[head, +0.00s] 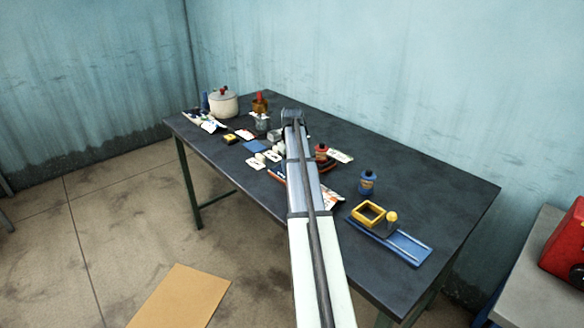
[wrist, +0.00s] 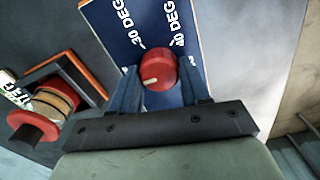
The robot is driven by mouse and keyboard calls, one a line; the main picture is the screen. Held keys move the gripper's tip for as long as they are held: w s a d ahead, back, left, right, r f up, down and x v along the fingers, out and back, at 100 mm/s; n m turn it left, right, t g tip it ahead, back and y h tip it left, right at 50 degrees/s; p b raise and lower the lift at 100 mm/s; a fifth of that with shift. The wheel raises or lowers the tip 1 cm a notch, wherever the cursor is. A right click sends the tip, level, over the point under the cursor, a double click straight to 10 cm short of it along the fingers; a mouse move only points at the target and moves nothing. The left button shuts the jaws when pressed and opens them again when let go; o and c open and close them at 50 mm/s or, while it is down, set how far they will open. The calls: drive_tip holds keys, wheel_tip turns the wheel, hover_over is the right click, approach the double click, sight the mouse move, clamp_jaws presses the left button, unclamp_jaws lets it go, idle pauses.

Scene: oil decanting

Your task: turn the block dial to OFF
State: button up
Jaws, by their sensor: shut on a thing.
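In the wrist view, the red round dial (wrist: 160,66) sits on a dark blue panel (wrist: 115,22) with white lettering. One label reads "30 DEG"; another, partly cut off, also ends in "DEG". No OFF label shows. A pale mark on the dial points to the lower left of the picture. My gripper (wrist: 162,76) is shut on the dial, one finger on each side. In the head view my arm reaches over the table and hides the dial and fingertips.
In the wrist view, a red-topped bottle (wrist: 30,128) and a dark frame with an orange edge (wrist: 75,70) lie close on the left. In the head view, the table (head: 440,185) holds a white pot (head: 222,105), a blue bottle (head: 367,183) and a blue tray (head: 408,245).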

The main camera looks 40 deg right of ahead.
drive_tip(key=o, duration=1.1)
drive_tip(key=shift+c, duration=0.2)
wheel_tip(320, 180, up, 14)
drive_tip(key=shift+f, duration=0.1)
